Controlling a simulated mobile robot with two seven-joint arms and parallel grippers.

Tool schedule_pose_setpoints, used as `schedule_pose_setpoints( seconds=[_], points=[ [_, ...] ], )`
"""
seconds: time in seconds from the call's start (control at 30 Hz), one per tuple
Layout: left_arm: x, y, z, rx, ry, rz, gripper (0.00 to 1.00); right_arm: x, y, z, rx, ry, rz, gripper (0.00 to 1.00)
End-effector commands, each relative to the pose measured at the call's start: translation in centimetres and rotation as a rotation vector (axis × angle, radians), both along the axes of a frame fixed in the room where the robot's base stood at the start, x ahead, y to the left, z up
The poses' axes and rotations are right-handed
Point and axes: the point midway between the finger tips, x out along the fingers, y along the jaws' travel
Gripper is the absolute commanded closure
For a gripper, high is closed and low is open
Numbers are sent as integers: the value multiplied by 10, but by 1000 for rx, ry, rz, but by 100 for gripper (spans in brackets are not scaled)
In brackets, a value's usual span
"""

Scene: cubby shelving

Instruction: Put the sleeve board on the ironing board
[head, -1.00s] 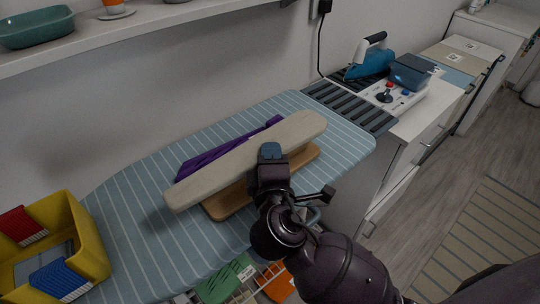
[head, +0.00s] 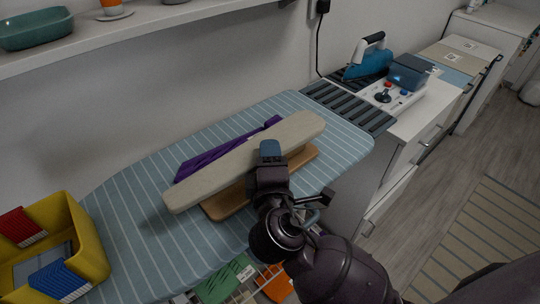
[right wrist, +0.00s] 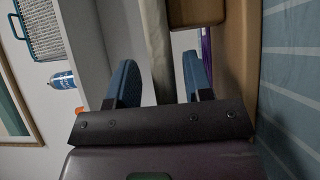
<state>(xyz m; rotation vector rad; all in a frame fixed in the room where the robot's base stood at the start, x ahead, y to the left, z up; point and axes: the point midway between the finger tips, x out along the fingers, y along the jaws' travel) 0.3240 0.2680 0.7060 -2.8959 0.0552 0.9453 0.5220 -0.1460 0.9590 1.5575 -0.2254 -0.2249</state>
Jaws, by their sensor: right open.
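The sleeve board (head: 240,163) has a long beige padded top above a wooden base (head: 228,203). It stands on the blue striped ironing board (head: 140,230), its base appearing to rest on the cover. My right gripper (head: 271,150) is at the near long edge of the padded top. In the right wrist view its two blue fingers (right wrist: 160,82) are open, with the beige top (right wrist: 156,45) between them and gaps on both sides. The gripper hides part of the sleeve board in the head view. My left gripper is not in view.
A folded purple cloth (head: 208,160) lies behind the sleeve board. A yellow bin (head: 92,245) stands at the ironing board's left end. A blue iron (head: 368,65) stands on the counter at right. A shelf (head: 150,24) runs along the wall above.

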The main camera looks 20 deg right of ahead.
Motion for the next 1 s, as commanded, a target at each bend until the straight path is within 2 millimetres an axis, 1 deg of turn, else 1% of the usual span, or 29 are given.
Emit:
schedule_pose_setpoints(
  seconds=[0.4,0.6,0.8,1.0],
  points=[
    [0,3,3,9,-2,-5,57,-69,20,0,4,3,0,53],
    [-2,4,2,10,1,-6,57,-96,28,0,4,2,1,53],
    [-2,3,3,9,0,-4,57,-108,32,0,1,1,1,53],
    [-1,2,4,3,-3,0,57,-110,33,0,2,0,1,53]
  ],
)
